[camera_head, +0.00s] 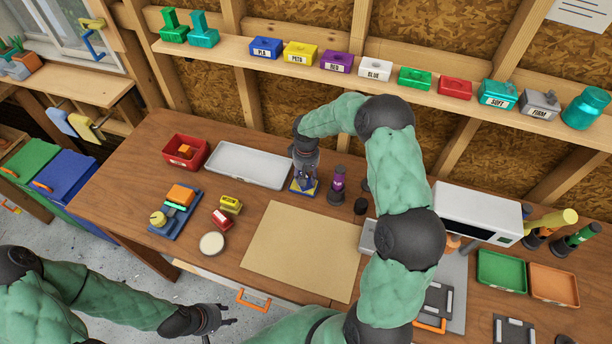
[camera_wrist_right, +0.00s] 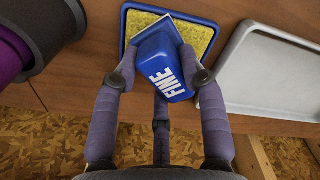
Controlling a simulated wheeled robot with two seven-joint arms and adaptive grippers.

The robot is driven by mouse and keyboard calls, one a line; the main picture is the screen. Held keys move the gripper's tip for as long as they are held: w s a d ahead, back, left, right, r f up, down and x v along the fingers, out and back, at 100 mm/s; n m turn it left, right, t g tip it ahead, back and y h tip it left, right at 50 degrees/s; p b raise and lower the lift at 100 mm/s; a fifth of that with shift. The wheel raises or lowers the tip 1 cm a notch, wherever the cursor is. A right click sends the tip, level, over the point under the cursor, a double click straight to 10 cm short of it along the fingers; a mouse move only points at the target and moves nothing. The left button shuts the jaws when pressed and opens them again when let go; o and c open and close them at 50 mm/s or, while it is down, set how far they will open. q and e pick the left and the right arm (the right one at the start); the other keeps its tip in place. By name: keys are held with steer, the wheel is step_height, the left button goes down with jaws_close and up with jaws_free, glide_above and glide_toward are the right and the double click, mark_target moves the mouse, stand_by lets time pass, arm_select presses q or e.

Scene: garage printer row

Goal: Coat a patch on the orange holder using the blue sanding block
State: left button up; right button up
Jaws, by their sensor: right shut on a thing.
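My right gripper (camera_wrist_right: 160,85) is shut on the blue sanding block (camera_wrist_right: 162,68), marked FINE. It holds the block over a blue-rimmed tray (camera_wrist_right: 126,38) with a yellow pad (camera_wrist_right: 197,36); whether they touch I cannot tell. In the head view, my right gripper (camera_head: 304,172) points down at this tray (camera_head: 294,193), and the block is hard to make out. An orange piece (camera_head: 181,194), probably the orange holder, lies on a blue fixture (camera_head: 166,228) at the left of the bench. My left gripper (camera_head: 218,319) is open and empty, low in front of the bench.
A tan mat (camera_head: 300,250) lies clear mid-bench. A grey tray (camera_head: 248,166) and red bin (camera_head: 168,150) stand left of the blue tray. A round white disc (camera_head: 211,244) lies near the fixture.

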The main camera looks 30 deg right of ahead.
stand_by(0.3)
steer(key=shift+r+p, duration=1.95)
steer(key=shift+r, duration=1.55)
steer(key=shift+f, duration=0.1)
